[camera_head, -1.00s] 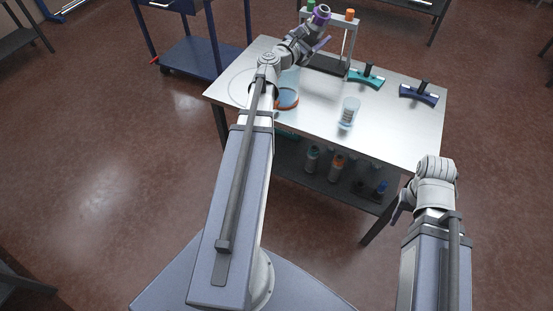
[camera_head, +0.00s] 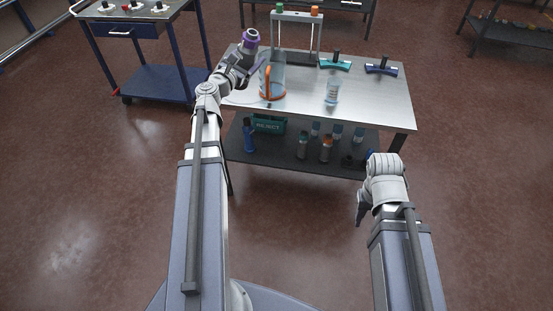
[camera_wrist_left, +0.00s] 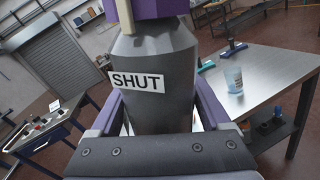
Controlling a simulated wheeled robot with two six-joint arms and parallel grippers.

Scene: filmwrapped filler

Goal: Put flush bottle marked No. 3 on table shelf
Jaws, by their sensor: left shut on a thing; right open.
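My left gripper (camera_head: 244,60) is shut on a grey bottle with a purple top (camera_head: 250,37), held above the table's far left end. In the left wrist view the grey bottle (camera_wrist_left: 152,110) stands between the purple fingers, with a white label reading SHUT; no No. 3 mark shows. The table (camera_head: 375,105) has a dark lower shelf (camera_head: 275,150). Several bottles stand on it, one with an orange top (camera_head: 326,150), beside a green REJECT bin (camera_head: 267,124). My right gripper (camera_head: 362,208) is open and empty, in front of the table at the right.
On the tabletop are a clear jug with orange trim (camera_head: 272,82), a clear cup (camera_head: 332,92), a rack with green and orange tops (camera_head: 298,18), a teal stand (camera_head: 335,64) and a dark blue stand (camera_head: 381,69). A blue cart (camera_head: 150,85) stands left. The floor in front is clear.

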